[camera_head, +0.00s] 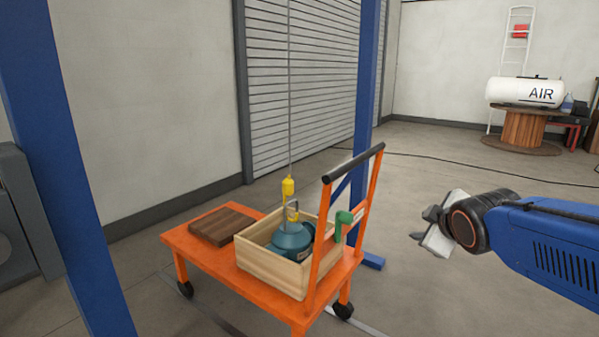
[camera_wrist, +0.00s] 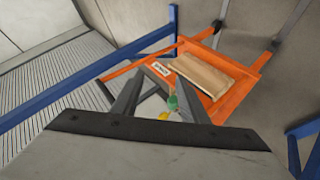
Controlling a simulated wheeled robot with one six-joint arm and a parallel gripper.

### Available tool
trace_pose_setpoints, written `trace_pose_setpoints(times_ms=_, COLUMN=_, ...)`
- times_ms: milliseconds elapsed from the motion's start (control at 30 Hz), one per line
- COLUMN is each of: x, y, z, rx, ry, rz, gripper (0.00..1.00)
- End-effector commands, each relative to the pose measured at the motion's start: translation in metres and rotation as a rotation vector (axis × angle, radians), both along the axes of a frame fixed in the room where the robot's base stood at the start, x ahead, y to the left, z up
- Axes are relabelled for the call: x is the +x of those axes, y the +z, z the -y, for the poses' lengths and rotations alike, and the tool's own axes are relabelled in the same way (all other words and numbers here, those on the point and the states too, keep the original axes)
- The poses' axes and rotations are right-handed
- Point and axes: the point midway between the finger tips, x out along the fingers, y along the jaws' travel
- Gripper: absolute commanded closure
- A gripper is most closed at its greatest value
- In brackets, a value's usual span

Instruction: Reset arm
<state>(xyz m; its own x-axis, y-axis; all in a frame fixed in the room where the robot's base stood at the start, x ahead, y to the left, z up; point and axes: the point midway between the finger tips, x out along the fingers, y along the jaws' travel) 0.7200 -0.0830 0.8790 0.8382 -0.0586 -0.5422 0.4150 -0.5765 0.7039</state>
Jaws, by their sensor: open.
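My gripper (camera_head: 428,228) is at the right of the head view, at the end of my blue arm, in free air to the right of the orange cart (camera_head: 208,262). It is open, and nothing shows between its fingers. In the wrist view the fingers (camera_wrist: 160,92) point towards the orange cart (camera_wrist: 232,108). A wooden crate (camera_head: 263,278) on the cart holds a teal pump-like body (camera_head: 291,241). A yellow hoist hook block (camera_head: 288,187) hangs on a cable right above it; whether the hook is engaged cannot be told.
A brown wooden block (camera_head: 222,225) lies on the cart's left end. A green item (camera_head: 343,222) is at the cart's handle frame. Blue posts (camera_head: 368,70) stand behind and at the left (camera_head: 62,150). A white air tank (camera_head: 525,92) rests on a spool at the back right. Floor around my gripper is clear.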

Motion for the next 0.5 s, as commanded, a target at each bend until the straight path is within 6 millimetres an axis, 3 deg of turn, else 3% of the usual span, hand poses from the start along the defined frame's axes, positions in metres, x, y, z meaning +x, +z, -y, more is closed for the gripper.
trace_pose_setpoints(times_ms=33, x=-0.026, y=-0.012, z=0.003, rx=0.082, ry=-0.068, rz=-0.052, gripper=0.60)
trace_pose_setpoints(times_ms=300, x=-0.158, y=-0.085, z=-0.001, rx=0.491, ry=-0.470, rz=-0.349, gripper=0.60)
trace_pose_setpoints(times_ms=400, x=-0.195, y=-0.102, z=-0.006, rx=0.584, ry=-0.582, rz=-0.429, gripper=0.60)
trace_pose_setpoints(times_ms=500, x=-0.218, y=-0.112, z=-0.010, rx=0.638, ry=-0.657, rz=-0.482, gripper=0.60)
